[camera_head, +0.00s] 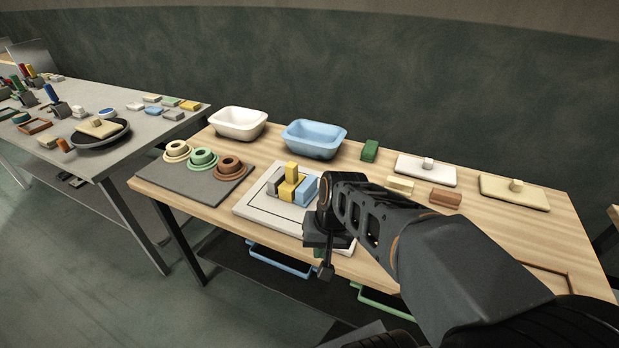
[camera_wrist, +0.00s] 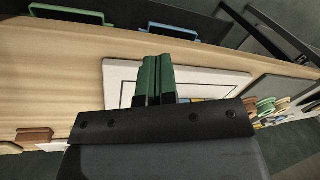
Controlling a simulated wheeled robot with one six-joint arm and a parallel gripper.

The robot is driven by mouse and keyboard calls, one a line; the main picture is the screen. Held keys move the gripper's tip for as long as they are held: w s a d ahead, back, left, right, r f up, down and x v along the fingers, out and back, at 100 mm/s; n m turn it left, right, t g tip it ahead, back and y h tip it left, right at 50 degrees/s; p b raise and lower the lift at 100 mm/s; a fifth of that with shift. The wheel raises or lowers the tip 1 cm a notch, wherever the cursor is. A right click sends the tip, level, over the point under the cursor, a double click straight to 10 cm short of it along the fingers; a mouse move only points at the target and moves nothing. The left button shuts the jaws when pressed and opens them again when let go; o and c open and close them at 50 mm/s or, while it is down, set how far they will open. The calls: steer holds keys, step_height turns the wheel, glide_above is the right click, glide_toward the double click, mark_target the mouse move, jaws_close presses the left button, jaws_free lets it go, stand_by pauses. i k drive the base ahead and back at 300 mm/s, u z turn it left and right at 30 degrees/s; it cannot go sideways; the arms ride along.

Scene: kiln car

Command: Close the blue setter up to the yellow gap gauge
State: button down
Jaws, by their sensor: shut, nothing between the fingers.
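The blue setter (camera_head: 305,191) is a blue block in a cluster of blocks on a white board (camera_head: 262,216). The yellow gap gauge (camera_head: 287,190) stands just left of it, and I cannot tell whether a slit separates them. Another yellow block (camera_head: 291,171) rises at the back of the cluster. My gripper (camera_head: 326,271) is shut and empty, pointing down by the board's front right, apart from the blue setter. In the wrist view my gripper's green fingers (camera_wrist: 154,72) are together over the white board (camera_wrist: 205,74); its mount hides most of the blocks.
A grey mat (camera_head: 190,184) with several ring stacks lies left of the board. White (camera_head: 238,123) and blue (camera_head: 314,139) basins stand behind. A cream block (camera_head: 400,185) and a brown block (camera_head: 445,197) lie to the right. Blue (camera_head: 280,262) and green (camera_head: 378,302) handles show below the front edge.

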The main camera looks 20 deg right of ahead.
mark_target(304, 195)
steer(key=u, duration=1.55)
steer(key=i, duration=1.65)
steer(key=z, duration=2.8)
